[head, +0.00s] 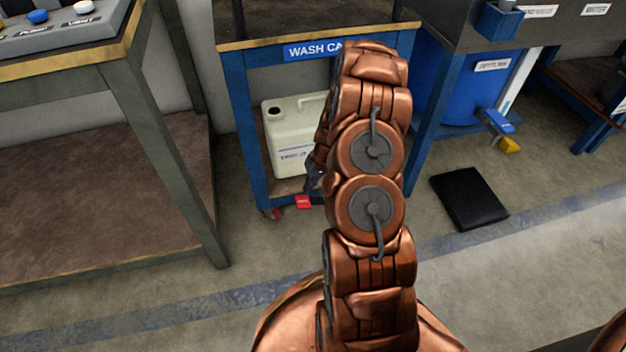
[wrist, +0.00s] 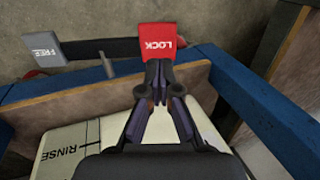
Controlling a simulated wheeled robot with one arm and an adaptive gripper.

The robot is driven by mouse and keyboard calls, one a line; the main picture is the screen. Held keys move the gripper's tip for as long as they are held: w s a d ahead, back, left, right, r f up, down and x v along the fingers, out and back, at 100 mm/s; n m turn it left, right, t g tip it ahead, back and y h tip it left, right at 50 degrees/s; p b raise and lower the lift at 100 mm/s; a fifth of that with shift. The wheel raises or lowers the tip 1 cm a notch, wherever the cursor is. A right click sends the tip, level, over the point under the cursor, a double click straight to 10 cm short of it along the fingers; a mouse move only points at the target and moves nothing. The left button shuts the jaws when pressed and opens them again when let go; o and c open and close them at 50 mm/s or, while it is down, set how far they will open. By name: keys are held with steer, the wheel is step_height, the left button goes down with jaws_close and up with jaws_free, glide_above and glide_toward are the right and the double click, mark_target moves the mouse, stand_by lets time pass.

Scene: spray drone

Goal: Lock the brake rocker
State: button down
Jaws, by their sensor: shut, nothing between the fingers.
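The brake rocker is a dark bar (wrist: 120,47) with a red LOCK pad (wrist: 160,38) at one end and a grey FREE pad (wrist: 60,50) at the other. In the wrist view the red pad is at top centre and the grey pad at upper left. My gripper (wrist: 158,68) is shut and empty, its fingertips overlapping the lower edge of the red pad; I cannot tell whether they touch. In the head view the red pad (head: 303,202) shows low on the blue wash cart (head: 236,120), just below my gripper (head: 313,180). My arm hides the grey pad there.
A white rinse jug (head: 284,135) stands on the cart's lower shelf, close under my gripper in the wrist view (wrist: 65,150). Blue cart rails (wrist: 90,82) flank the gripper. A workbench (head: 150,120) is at left; a black mat (head: 469,198) lies on the floor at right.

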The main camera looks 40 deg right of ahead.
mark_target(302, 201)
steer(key=b+x, duration=0.1)
steer(key=x, duration=0.4)
steer(key=shift+f+b, duration=0.1)
steer(key=shift+b, duration=0.25)
steer(key=shift+a+p, duration=0.15)
steer(key=shift+p, duration=0.2)
